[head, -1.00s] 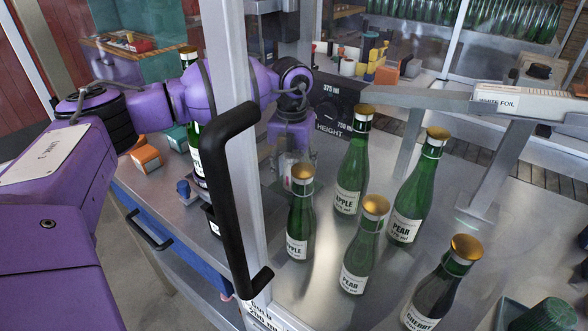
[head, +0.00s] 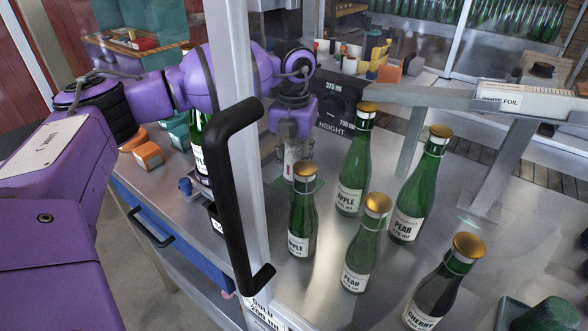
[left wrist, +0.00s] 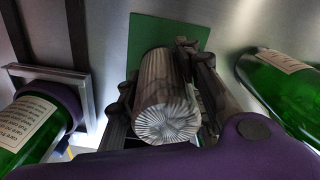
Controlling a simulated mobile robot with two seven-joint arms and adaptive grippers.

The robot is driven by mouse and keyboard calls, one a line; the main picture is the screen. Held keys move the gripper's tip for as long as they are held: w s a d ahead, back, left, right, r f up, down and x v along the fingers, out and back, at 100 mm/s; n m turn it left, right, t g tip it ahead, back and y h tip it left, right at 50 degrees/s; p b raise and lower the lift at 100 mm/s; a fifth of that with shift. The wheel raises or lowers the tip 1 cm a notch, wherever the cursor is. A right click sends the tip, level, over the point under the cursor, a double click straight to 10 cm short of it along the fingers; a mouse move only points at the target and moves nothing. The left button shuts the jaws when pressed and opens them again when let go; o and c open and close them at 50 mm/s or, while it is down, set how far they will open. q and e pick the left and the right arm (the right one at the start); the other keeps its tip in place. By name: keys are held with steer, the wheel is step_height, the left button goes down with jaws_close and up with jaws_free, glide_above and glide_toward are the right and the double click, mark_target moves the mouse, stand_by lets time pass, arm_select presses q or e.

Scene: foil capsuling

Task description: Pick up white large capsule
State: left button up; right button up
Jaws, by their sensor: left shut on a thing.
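My left gripper (head: 290,150) is behind the front apple bottle, over the steel table. It is shut on a pale pleated cylinder, the white large capsule (head: 291,160). In the left wrist view the capsule (left wrist: 166,100) lies between the fingers of my left gripper (left wrist: 163,92), its pleated round end facing the camera. A green pad (left wrist: 200,32) shows behind it. I cannot tell whether the capsule touches the pad. My right gripper is not in view.
Green bottles with gold tops stand close by: apple bottles (head: 303,218) (head: 354,165), pear bottles (head: 364,245) (head: 418,190) and a cherry bottle (head: 440,290). A grey post with a black handle (head: 222,190) crosses the view in front of my left arm. A white foil box (head: 530,102) is at right.

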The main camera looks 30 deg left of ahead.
arm_select(q)
steer(key=s+r, duration=1)
steer(key=s, duration=0.4)
steer(key=shift+r, duration=0.25)
steer(key=shift+a, duration=0.1)
